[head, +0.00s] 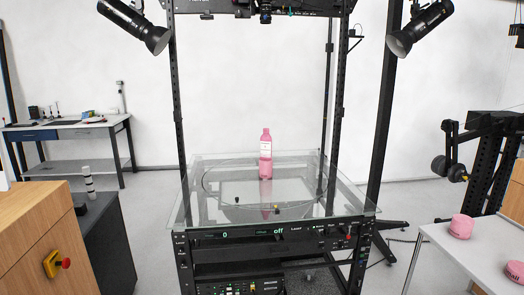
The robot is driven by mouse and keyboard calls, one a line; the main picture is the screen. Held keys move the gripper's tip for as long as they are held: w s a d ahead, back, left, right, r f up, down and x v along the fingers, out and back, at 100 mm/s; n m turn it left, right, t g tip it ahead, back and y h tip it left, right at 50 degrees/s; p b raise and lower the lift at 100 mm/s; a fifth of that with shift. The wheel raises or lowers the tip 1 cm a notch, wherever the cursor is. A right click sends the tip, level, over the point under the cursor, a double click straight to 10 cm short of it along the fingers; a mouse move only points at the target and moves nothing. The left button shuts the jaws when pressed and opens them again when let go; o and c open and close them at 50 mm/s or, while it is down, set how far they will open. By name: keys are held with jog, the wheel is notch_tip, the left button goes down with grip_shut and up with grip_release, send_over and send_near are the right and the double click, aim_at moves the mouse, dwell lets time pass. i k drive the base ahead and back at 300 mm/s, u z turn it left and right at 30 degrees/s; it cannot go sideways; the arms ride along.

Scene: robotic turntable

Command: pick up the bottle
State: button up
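A pink bottle (265,143) with a white label stands upright on the clear glass top (210,193) of the turntable rig, toward the back of the glass and near its middle from left to right. A pink shape directly below it looks like its reflection in the glass. Nothing touches the bottle or covers it from this side. My gripper is not in view.
Black uprights (177,100) frame the glass, with lamps (420,27) above. A control panel (270,233) is on the front. A wooden cabinet (30,225) is at left. A white table (450,250) with pink containers (461,226) is at right.

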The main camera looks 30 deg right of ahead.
aim_at(266, 139)
jog(key=u, duration=0.1)
jog(key=k, duration=0.85)
jog(key=z, duration=0.95)
jog(key=i, duration=1.3)
